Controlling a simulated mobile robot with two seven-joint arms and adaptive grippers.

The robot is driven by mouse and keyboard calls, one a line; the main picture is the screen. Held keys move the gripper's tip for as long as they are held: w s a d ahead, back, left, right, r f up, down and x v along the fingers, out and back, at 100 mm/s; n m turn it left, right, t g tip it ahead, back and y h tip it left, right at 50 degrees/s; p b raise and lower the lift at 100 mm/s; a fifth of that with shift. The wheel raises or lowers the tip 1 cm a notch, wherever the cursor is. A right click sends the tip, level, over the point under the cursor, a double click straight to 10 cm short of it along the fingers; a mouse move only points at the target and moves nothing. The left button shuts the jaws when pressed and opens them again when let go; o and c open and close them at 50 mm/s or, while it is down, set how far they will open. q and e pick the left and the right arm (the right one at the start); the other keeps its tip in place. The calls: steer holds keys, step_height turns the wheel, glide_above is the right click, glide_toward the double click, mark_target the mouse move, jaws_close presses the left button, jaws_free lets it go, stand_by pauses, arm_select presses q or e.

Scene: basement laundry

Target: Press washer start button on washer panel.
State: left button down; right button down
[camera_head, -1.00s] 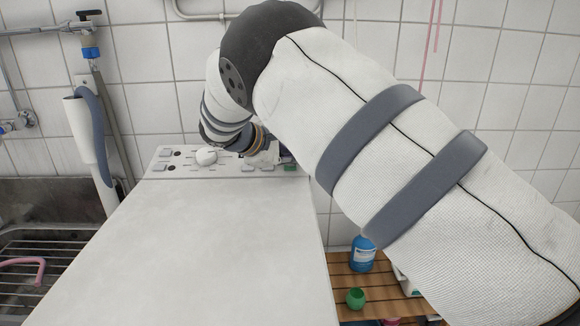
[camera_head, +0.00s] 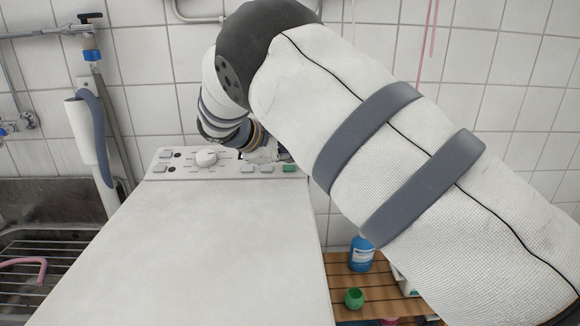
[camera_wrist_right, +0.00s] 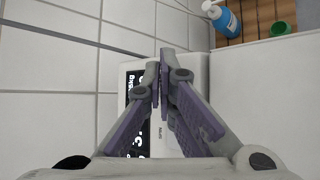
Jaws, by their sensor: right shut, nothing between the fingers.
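The washer panel (camera_head: 222,172) runs along the back of the white washer top (camera_head: 215,245). It carries a round white knob (camera_head: 206,157), several grey buttons and a green button (camera_head: 289,168) at its right end. My right gripper (camera_wrist_right: 161,65) is shut and empty, its fingertips together over the panel, which shows in the right wrist view (camera_wrist_right: 186,147) with a dark display (camera_wrist_right: 136,82). In the head view my right wrist hides most of the gripper just behind the panel's right part. The green button is hidden in the wrist view; contact cannot be told. My left gripper is out of view.
A white tiled wall stands close behind the panel. A tap with a hose (camera_head: 91,50) and a sink with a wire rack (camera_head: 40,250) are at the left. A wooden slatted shelf (camera_head: 378,292) at the right holds a blue bottle (camera_head: 361,254) and a green cup (camera_head: 354,298).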

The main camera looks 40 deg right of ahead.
mark_target(291, 178)
steer(key=shift+f, duration=0.1)
